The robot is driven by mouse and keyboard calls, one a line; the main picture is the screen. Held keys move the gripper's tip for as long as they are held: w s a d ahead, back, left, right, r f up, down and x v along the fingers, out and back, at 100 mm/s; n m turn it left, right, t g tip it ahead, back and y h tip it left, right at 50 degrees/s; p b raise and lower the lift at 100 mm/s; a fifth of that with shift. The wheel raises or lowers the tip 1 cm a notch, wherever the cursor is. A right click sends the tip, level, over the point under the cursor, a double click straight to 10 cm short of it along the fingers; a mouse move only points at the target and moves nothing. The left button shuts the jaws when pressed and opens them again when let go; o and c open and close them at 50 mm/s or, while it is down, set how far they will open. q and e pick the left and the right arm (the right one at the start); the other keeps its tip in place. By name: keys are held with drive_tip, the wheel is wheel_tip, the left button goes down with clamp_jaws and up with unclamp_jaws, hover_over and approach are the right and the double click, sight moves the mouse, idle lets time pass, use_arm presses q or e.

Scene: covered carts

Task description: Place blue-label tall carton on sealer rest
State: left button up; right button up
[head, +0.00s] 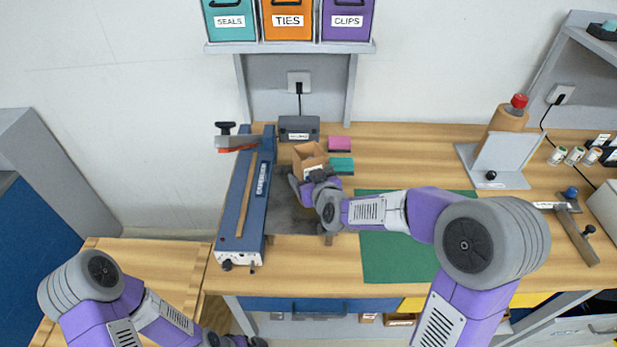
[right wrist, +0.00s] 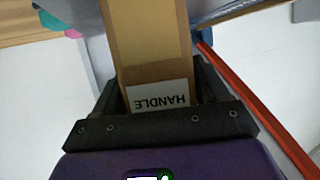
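A brown cardboard carton (head: 309,156) is in my right gripper (head: 306,184), above the sealer's grey plate. In the right wrist view the carton (right wrist: 152,60) lies between both fingers, with a white label reading "HANDLE" near the palm. No blue label shows on it. The sealer (head: 231,205) is a long blue bar with a raised lever at its back end. Its grey rest plate (head: 283,216) lies to its right, partly hidden by my right arm. Whether the carton touches the plate cannot be told. My left gripper (head: 250,342) is at the bottom edge, partly cut off.
A dark grey box (head: 299,127), a pink block (head: 339,143) and a teal block (head: 341,166) stand behind the carton. A green mat (head: 392,262) lies right of the plate. A grey stand (head: 500,160) is further right.

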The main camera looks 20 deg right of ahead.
drive_tip(key=o, duration=0.3)
drive_tip(key=shift+r, duration=0.1)
drive_tip(key=shift+r, duration=0.2)
drive_tip(key=shift+p+v, duration=1.35)
drive_tip(key=shift+v, duration=4.65)
drive_tip(key=shift+f, duration=0.1)
